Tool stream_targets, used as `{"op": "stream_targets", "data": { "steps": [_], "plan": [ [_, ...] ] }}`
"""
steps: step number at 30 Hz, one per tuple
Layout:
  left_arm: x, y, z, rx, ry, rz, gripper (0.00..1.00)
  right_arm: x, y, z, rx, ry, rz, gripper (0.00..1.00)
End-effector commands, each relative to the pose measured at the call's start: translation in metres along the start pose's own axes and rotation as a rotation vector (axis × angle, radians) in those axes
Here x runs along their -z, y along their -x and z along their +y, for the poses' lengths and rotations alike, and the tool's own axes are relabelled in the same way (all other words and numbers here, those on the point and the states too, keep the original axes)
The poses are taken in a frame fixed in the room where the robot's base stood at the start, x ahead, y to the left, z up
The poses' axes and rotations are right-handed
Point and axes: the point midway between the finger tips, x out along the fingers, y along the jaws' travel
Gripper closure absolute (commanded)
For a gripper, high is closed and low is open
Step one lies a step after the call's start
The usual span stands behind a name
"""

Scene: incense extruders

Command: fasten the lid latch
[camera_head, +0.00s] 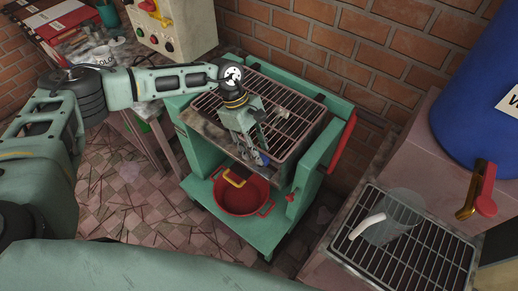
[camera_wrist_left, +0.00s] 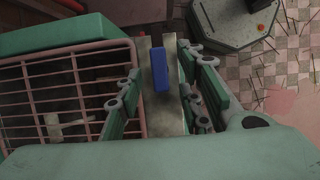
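The machine's barred lid (camera_head: 290,115) lies over the top of a green-framed machine (camera_head: 200,145); its pinkish bars also show in the left wrist view (camera_wrist_left: 60,95). A small blue piece, apparently the latch (camera_wrist_left: 160,69), sits on a grey metal strip at the lid's edge. In the head view it (camera_head: 262,159) is partly hidden by my left gripper. My left gripper (camera_head: 250,150) points down at the machine's front edge. In the left wrist view its fingers (camera_wrist_left: 163,85) are apart, with the blue piece between them and no clear contact. My right gripper is in neither view.
A red pot (camera_head: 242,197) with a yellow handle stands on the shelf below. A red lever (camera_head: 341,143) is on the machine's right side. A control box (camera_head: 172,25) stands behind. At right are a wire rack (camera_head: 420,262) and a blue barrel (camera_head: 475,90) with a tap.

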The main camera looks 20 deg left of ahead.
Motion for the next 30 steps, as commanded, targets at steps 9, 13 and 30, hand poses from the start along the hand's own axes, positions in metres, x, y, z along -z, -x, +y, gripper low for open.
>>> {"op": "stream_targets", "data": {
  "steps": [9, 13, 30],
  "plan": [
    [0.000, -0.021, 0.001, -0.002, 0.000, -0.001, 0.66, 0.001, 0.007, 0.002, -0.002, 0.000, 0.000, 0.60],
    [0.000, -0.021, 0.001, -0.002, 0.000, -0.001, 0.66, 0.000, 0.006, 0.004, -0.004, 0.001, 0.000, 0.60],
    [-0.001, -0.020, 0.001, -0.002, 0.000, -0.002, 1.00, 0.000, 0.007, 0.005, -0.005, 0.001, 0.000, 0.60]
  ]
}}
